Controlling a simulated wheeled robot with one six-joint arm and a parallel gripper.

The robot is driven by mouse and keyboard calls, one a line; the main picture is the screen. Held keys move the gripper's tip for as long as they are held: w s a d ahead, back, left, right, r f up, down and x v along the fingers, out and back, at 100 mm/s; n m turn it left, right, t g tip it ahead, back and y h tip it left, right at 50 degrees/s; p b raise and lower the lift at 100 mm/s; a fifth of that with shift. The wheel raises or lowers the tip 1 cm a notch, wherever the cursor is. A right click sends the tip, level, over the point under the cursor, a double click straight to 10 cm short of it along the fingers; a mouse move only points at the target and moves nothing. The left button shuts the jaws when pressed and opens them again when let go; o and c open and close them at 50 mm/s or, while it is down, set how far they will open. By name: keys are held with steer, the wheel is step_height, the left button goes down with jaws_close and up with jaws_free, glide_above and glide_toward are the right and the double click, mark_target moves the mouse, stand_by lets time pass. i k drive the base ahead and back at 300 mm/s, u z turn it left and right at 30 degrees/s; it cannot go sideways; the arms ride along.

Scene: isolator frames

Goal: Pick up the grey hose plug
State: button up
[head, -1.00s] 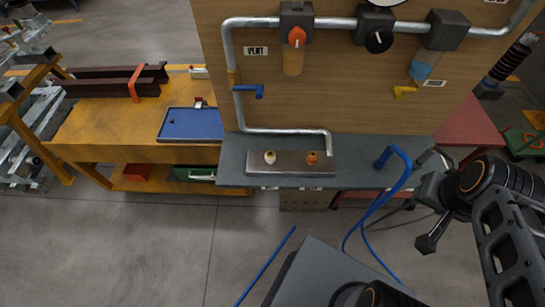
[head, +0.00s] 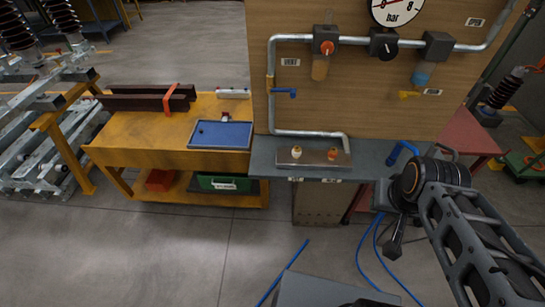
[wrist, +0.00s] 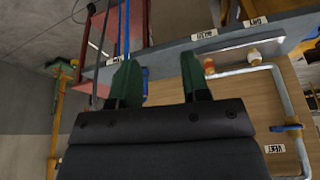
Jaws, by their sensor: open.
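A grey hose (head: 446,149) arches at the right end of the grey bench, partly behind my arm. It seems to show in the wrist view as a dark line (wrist: 102,45). I cannot make out its plug; my arm and gripper may hide it. A blue hose (head: 406,148) arches just left of it, its end at the bench top. My gripper (head: 391,238) is in front of the bench's right end, pointing down in the head view. In the wrist view my green-tipped fingers (wrist: 156,62) are apart, with nothing seen held between them.
A metal block (head: 313,160) with a white and an orange fitting sits on the bench (head: 262,163). A board with pipes, valves and a gauge (head: 397,8) rises behind. A red table (head: 468,135) stands at right, a yellow bench (head: 135,130) at left. Blue hoses trail over the floor.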

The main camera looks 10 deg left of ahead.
mark_target(434, 148)
steer(key=u, duration=0.25)
steer(key=i, duration=0.25)
steer(key=z, duration=0.45)
steer(key=k, duration=0.35)
steer(key=z, duration=0.1)
steer(key=i, duration=0.7)
steer(key=z, duration=0.15)
